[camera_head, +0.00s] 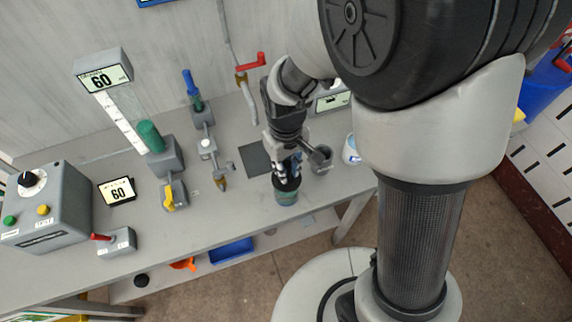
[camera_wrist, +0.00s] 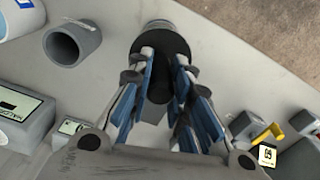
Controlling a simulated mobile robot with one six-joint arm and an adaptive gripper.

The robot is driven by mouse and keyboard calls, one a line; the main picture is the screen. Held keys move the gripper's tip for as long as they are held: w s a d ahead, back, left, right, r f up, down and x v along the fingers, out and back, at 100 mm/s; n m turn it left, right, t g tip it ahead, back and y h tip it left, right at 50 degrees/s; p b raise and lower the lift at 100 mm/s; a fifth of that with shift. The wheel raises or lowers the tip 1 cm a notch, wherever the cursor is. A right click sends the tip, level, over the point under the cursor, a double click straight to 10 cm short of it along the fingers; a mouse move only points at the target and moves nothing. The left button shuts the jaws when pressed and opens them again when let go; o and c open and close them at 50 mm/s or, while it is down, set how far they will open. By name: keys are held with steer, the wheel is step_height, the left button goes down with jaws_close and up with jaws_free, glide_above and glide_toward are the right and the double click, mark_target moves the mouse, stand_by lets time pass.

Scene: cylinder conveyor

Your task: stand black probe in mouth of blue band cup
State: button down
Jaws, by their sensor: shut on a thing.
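My gripper (camera_wrist: 168,88) is shut on a black probe (camera_wrist: 180,48), which has a wide dark disc below the fingers. In the head view my gripper (camera_head: 287,165) points down near the bench's front edge. Directly below the disc is a grey-teal round body (camera_head: 287,198); I cannot tell whether it belongs to the probe or is a separate piece. A white cup with blue marking (camera_head: 351,152), likely the blue band cup, stands to the right, partly behind my arm. It shows cut off at the top left of the wrist view (camera_wrist: 18,20).
A hollow grey cylinder (camera_head: 321,158) stands between my gripper and the white cup. A dark square mat (camera_head: 255,158) lies behind left. Valve fittings (camera_head: 207,146), a green cylinder on a stand (camera_head: 151,137) and a control box (camera_head: 46,207) fill the left side.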

steer(key=shift+f+b, duration=0.4)
steer(key=shift+f, duration=0.3)
steer(key=shift+f, duration=0.15)
stand_by(0.3)
steer(key=c, duration=1.4)
jaws_free()
step_height(320, 180, up, 12)
steer(key=shift+f, duration=0.2)
steer(key=shift+r, duration=0.25)
